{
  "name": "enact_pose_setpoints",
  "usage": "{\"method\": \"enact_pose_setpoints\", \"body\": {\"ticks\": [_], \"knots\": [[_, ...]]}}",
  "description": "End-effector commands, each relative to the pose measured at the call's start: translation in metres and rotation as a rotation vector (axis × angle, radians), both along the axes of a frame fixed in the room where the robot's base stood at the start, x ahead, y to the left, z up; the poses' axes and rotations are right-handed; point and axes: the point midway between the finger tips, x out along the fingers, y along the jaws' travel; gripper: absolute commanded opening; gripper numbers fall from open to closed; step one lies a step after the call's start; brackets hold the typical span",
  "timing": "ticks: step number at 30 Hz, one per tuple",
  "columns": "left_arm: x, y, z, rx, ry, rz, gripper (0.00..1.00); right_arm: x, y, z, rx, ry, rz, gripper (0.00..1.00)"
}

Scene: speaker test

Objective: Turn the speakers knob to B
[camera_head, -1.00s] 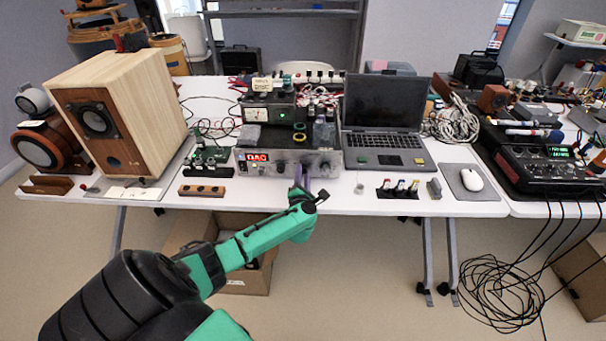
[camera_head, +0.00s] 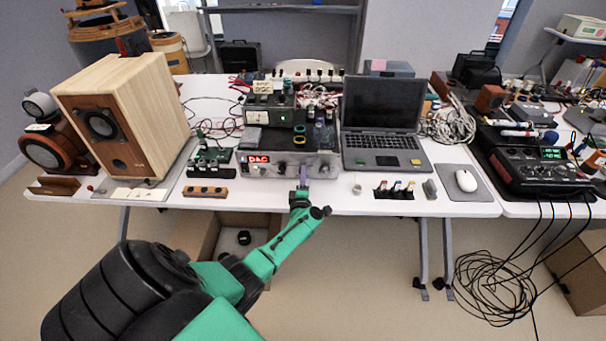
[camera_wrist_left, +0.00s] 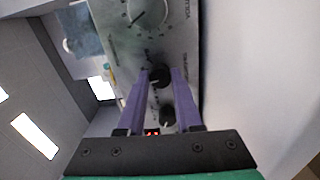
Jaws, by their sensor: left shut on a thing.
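A silver amplifier (camera_head: 225,169) with a red lit display stands near the table's front edge in the head view. In the left wrist view its front panel (camera_wrist_left: 180,35) shows a large silver knob (camera_wrist_left: 150,12) and two small black knobs. My left gripper (camera_head: 304,170) reaches the panel from the front. In the left wrist view its purple fingers (camera_wrist_left: 161,75) are shut on the upper small black knob (camera_wrist_left: 160,79), one finger on each side. The other black knob (camera_wrist_left: 167,116) lies between the fingers, nearer the gripper's base. The labels are too small to read surely. My right gripper is out of view.
A laptop (camera_head: 383,115) stands right of the amplifier, with a small row of coloured plugs (camera_head: 394,191) in front. A wooden speaker (camera_head: 125,115) and a green circuit board (camera_head: 208,160) are on the left.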

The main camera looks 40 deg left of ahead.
Motion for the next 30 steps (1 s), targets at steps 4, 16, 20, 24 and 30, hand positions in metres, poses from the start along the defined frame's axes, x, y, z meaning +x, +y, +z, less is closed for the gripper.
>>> {"method": "enact_pose_setpoints", "body": {"ticks": [4,16,20,24,30], "knots": [[-0.0006,-0.0016,-0.0018,0.102,0.085,-0.001,0.00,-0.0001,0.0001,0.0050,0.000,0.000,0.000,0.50],[-0.0006,-0.0017,-0.0035,0.341,0.267,-0.004,0.00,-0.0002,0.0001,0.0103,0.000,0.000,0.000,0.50],[-0.0010,-0.0011,-0.0039,0.387,0.302,-0.004,0.00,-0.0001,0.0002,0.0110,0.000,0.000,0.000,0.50],[-0.0010,-0.0010,-0.0040,0.416,0.324,-0.004,0.00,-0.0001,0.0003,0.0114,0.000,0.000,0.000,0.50],[-0.0009,-0.0010,-0.0039,0.432,0.335,-0.004,0.00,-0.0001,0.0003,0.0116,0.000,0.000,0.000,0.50]]}}
